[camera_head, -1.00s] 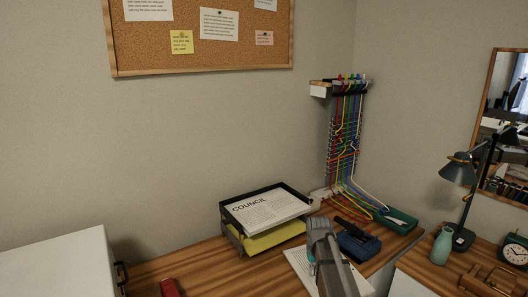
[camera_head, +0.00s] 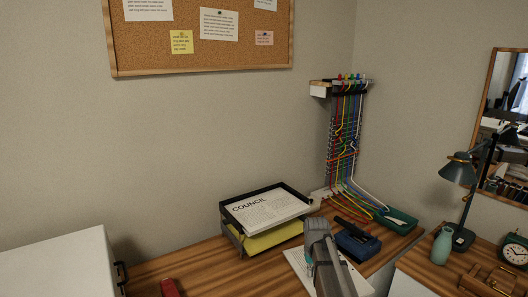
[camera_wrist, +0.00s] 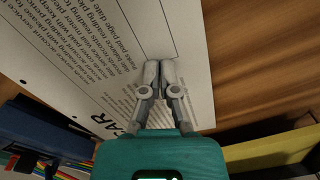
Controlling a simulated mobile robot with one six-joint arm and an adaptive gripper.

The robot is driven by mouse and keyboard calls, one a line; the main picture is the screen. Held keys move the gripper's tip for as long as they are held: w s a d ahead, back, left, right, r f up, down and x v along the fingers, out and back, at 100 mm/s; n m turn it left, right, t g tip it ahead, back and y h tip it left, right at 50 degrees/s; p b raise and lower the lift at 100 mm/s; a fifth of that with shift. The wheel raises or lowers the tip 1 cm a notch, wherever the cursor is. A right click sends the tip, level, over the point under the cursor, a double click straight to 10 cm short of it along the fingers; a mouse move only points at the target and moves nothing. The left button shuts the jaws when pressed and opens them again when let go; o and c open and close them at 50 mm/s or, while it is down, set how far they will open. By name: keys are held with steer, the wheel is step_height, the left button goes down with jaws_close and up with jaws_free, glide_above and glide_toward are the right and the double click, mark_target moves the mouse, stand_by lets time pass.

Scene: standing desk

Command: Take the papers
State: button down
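A white printed paper (camera_head: 296,258) lies on the wooden desk, partly hidden behind my arm. In the wrist view the paper (camera_wrist: 95,60) fills much of the left and middle, with printed text and a thin-lined box. I cannot tell if it is one sheet or several. My gripper (camera_wrist: 160,68) is over the paper with its two fingertips together. No paper shows between the fingers, and I cannot tell whether they touch the sheet. In the head view my arm hides the fingertips.
A black two-level tray (camera_head: 228,228) holds a white "COUNCIL" sheet (camera_head: 267,211) above and yellow paper (camera_head: 272,237) below. A blue device (camera_head: 358,244), a teal tray (camera_head: 397,222) and colored cables (camera_head: 345,135) are to the right. A red object (camera_head: 170,287) lies front left.

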steer(key=shift+s+a, duration=0.85)
steer(key=shift+a, duration=0.3)
stand_by(1.7)
steer(key=shift+r, duration=0.1)
steer(key=shift+w+r+p, duration=0.1)
steer(key=shift+r+p, duration=2.8)
steer(key=shift+p, duration=0.1)
steer(key=s+d+r+p, duration=0.1)
steer(key=s+r+p, duration=0.3)
steer(key=s, duration=0.5)
steer(key=s+d+r+p, duration=0.1)
steer(key=s+r+p, duration=0.3)
steer(key=s, duration=0.4)
steer(key=shift+s+d+r+m, duration=0.25)
steer(key=shift+s+m, duration=0.1)
steer(key=shift+m, duration=0.05)
